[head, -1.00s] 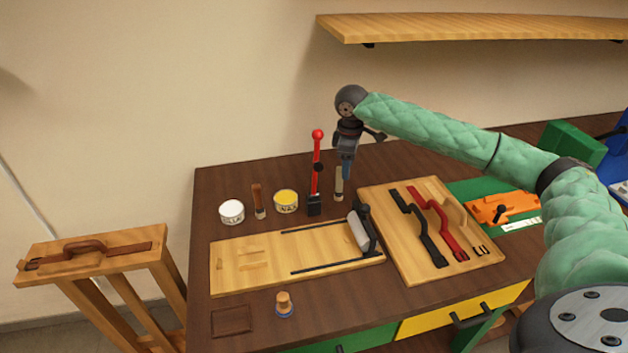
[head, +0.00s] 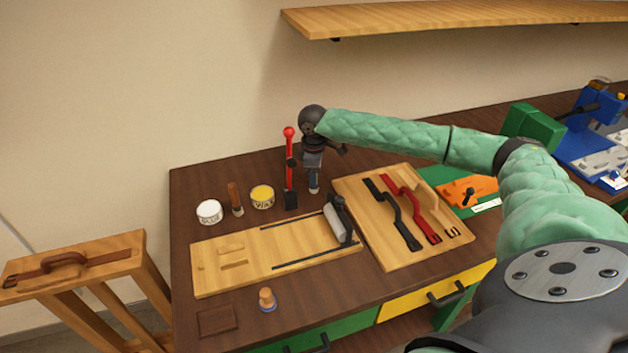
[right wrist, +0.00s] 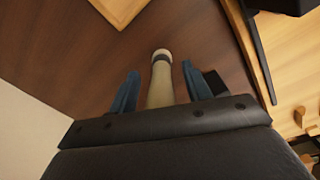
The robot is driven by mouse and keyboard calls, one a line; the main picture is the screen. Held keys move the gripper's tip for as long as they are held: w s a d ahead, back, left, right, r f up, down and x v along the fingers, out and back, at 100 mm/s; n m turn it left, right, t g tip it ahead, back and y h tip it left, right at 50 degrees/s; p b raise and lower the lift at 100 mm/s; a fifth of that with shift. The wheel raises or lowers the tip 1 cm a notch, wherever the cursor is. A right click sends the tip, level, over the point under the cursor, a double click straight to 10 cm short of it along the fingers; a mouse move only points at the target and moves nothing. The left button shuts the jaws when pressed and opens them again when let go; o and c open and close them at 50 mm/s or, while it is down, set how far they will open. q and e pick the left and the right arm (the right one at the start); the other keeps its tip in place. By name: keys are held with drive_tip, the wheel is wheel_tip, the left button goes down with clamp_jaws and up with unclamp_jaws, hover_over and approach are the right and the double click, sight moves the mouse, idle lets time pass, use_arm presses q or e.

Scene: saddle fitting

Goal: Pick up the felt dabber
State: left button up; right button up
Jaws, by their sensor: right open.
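The felt dabber, as I take it, is a pale upright stick with a dark band and whitish end (right wrist: 161,85). In the head view only its lower part (head: 314,187) shows, standing on the dark bench right of the red-handled tool. My right gripper (head: 313,168) is over it, pointing down. In the right wrist view the blue fingers of the right gripper (right wrist: 160,72) are open on either side of the stick, with a gap at each side. The upper part of the stick is hidden by the gripper in the head view. My left gripper is out of view.
A red-handled upright tool (head: 289,165) stands close left of the gripper. A yellow tin (head: 262,197), a brush (head: 236,199) and a white tin (head: 209,212) stand farther left. A wooden board with strap parts (head: 365,235) lies in front right. A shelf (head: 450,18) is above.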

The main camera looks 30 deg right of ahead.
drive_tip(key=shift+f, duration=0.25)
clamp_jaws()
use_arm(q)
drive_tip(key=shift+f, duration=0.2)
use_arm(e)
drive_tip(key=shift+r, duration=0.15)
